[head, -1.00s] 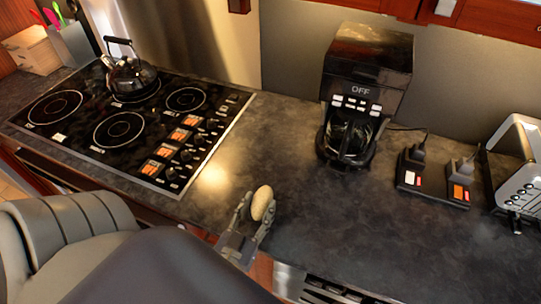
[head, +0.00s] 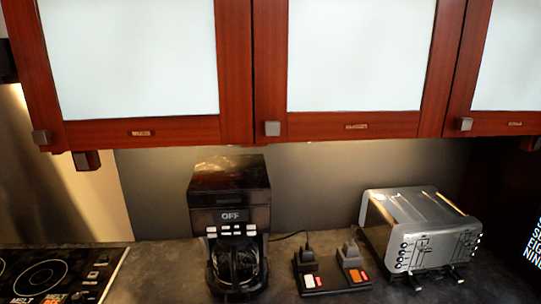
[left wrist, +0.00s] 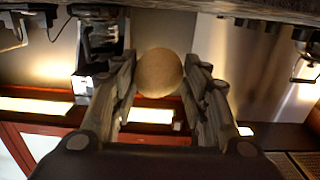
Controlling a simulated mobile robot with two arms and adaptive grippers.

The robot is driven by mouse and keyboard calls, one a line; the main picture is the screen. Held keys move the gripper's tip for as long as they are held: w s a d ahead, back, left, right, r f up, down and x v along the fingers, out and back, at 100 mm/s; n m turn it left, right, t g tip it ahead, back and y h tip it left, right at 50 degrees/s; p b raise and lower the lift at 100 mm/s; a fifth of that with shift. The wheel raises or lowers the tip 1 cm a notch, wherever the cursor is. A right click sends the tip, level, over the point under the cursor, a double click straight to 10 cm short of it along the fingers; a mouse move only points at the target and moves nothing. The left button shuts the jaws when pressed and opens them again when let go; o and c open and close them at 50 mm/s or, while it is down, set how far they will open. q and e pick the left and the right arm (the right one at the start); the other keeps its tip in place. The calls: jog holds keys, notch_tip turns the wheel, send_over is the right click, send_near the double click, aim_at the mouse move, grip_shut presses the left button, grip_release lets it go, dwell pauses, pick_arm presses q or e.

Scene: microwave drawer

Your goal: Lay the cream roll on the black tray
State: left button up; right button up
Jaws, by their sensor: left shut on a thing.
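My left gripper (left wrist: 161,78) shows in the left wrist view and is shut on the cream roll (left wrist: 158,72). The roll is round and light tan from this side, held between the two fingertips. The gripper and roll are outside the head view. My right gripper is not in view. No black tray shows in either view.
In the head view, a black coffee maker (head: 229,225), a plug strip (head: 331,278) and a silver toaster (head: 420,235) stand along the counter's back. A stove top (head: 60,275) is at the left. Red-brown wall cabinets (head: 345,127) hang above.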

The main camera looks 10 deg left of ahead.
pick_arm(q)
jog(key=shift+m+h, duration=0.4)
jog(key=shift+h, duration=0.5)
jog(key=w+d+b, duration=0.1)
jog(key=w+d, duration=0.2)
jog(key=w+d+r+b, duration=0.1)
jog(key=w+d, duration=0.2)
jog(key=shift+r, duration=0.2)
jog(key=w+d+r+m+h+b, duration=0.1)
jog(key=w+d+r+m+h, duration=0.1)
jog(key=w+d+r, duration=0.25)
jog(key=shift+n+y, duration=0.7)
jog(key=s+a+f+p, duration=0.1)
jog(key=f, duration=0.1)
jog(key=s+a+f, duration=0.1)
jog(key=s+a, duration=0.1)
jog(key=shift+s+f+p, duration=0.25)
jog(key=shift+f+p, duration=0.1)
jog(key=shift+f, duration=0.05)
jog(key=s+a+y, duration=0.1)
jog(key=s+a, duration=0.1)
jog(key=s+a+f+n+p, duration=0.1)
jog(key=s+a, duration=0.2)
jog(key=s+a+f+y, duration=0.1)
jog(key=s+a, duration=0.1)
jog(key=a, duration=0.1)
jog(key=shift+s+a+n+y+p, duration=0.1)
jog(key=shift+s+n+y+p, duration=0.2)
jog(key=shift+p, duration=0.05)
